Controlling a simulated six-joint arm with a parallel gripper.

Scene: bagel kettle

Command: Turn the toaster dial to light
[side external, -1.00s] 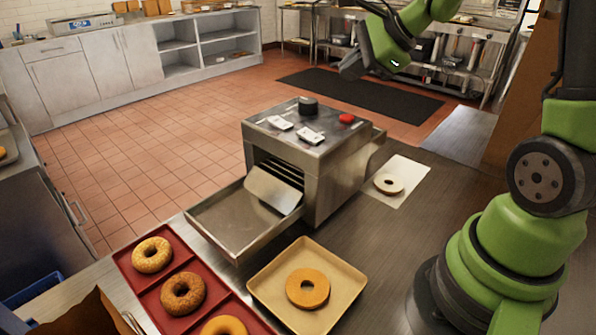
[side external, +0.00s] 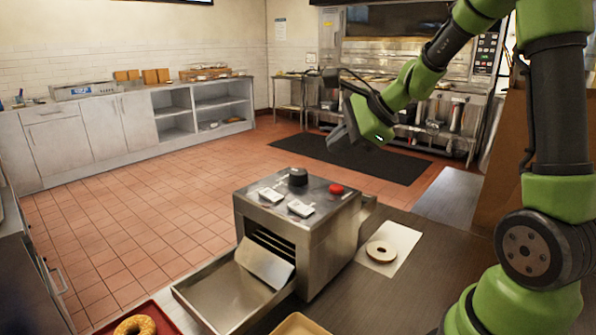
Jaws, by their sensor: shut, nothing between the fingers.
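The steel toaster (side external: 325,245) stands on the counter. Its black dial (side external: 298,177) is at the back of the top panel. Any setting marks around the dial are too small to read, so I cannot tell where it points. My gripper (side external: 336,141) is in the air above and to the right of the dial, clear of the toaster. Its dark fingers tilt down to the left. They are shut and hold nothing.
A red button (side external: 336,189) and two white labelled pieces (side external: 271,194) share the toaster's top with the dial. A bagel half (side external: 380,251) lies on white paper (side external: 402,237) at right. A red tray (side external: 165,324) with a bagel (side external: 135,326) and a tan tray (side external: 300,324) are at the bottom edge.

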